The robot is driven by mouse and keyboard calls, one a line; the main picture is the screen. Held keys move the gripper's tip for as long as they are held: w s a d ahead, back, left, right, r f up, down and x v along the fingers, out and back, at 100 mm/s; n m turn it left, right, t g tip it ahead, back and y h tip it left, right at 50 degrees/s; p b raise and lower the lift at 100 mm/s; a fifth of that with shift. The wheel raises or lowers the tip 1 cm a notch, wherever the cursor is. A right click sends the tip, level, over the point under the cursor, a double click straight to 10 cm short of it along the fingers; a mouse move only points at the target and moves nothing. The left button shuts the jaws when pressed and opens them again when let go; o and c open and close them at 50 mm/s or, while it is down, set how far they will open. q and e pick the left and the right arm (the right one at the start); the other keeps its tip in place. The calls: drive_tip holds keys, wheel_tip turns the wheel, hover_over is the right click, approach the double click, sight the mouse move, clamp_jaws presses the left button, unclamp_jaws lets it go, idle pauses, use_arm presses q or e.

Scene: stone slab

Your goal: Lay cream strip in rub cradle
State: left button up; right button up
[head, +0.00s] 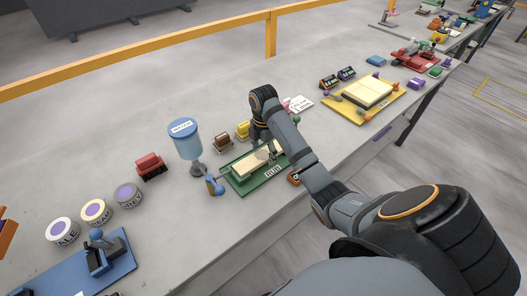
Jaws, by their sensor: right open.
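The green rub cradle (237,186) lies on the stone slab near the middle of the view, with a small white label on its front side. A cream strip (246,164) lies in it, running lengthwise along the cradle. My right gripper (274,154) points down over the right part of the cradle and strip. It is open; its fingers are small here and partly hidden by my arm, so I cannot tell whether they touch the strip. The right end of the strip is partly covered by the gripper. My left gripper is not in view.
Round labelled tins (95,211) and a blue fixture (110,268) are at lower left. A yellow tray (345,105) with a cream block (368,93) lies right.

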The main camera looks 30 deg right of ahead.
sight(264, 154)
drive_tip(key=shift+r, duration=0.2)
wheel_tip(264, 154, up, 12)
drive_tip(key=p, duration=1.2)
drive_tip(key=shift+f, duration=0.1)
